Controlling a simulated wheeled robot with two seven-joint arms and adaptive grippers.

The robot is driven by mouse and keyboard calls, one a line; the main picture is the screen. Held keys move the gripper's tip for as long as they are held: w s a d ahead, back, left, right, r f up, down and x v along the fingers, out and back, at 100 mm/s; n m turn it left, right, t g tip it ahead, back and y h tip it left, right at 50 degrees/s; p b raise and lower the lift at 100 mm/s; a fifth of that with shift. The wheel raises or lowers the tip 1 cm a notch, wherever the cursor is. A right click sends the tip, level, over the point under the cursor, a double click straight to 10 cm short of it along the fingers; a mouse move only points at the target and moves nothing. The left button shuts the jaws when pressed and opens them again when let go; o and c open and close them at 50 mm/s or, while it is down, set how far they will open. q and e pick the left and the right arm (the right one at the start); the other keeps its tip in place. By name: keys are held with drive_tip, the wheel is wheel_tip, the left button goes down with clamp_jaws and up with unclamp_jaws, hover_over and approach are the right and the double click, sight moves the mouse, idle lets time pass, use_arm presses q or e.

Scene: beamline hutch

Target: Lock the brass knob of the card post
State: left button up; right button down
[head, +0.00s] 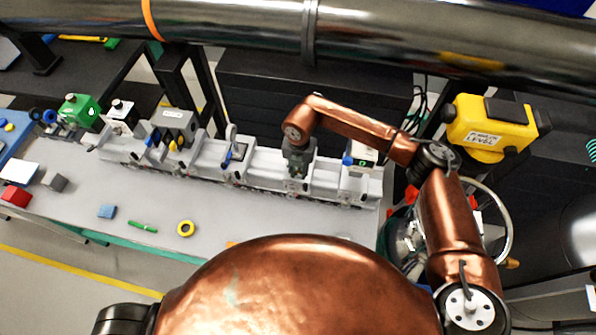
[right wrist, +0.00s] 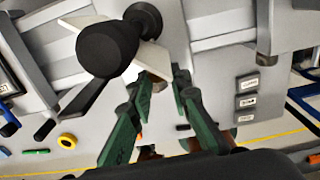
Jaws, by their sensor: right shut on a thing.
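My right gripper (head: 297,178) reaches down over the grey rail near its right half. In the right wrist view its green fingers (right wrist: 165,85) are closed on a small tan-brass piece (right wrist: 159,84), which looks like the brass knob and is mostly hidden by the fingertips. A cream plate (right wrist: 150,57) of the post crosses just beyond the fingertips, with a large black cylindrical part (right wrist: 105,50) in front of it. In the head view the gripper hides most of this post. My left gripper is not in view.
The grey rail (head: 265,185) carries other mounts: a grey box (head: 174,124), a blue-knobbed holder (head: 236,150) and a white box (head: 361,157). A yellow level (head: 489,125) and a handwheel (head: 508,225) stand at right. A thick pipe (head: 230,25) crosses above.

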drive_tip(key=y+b, duration=0.2)
drive_tip(key=shift+d+f+b, duration=0.35)
drive_tip(key=shift+f, duration=0.05)
drive_tip(key=shift+t+y+b, duration=0.3)
drive_tip(key=shift+y+b, duration=0.1)
drive_tip(key=shift+y, duration=0.2)
drive_tip(key=shift+d+r+y+b, duration=0.1)
drive_tip(key=shift+r+y+b, duration=0.1)
drive_tip(key=shift+y+b, duration=0.15)
drive_tip(key=shift+r, duration=0.1)
drive_tip(key=c, duration=1.8)
unclamp_jaws()
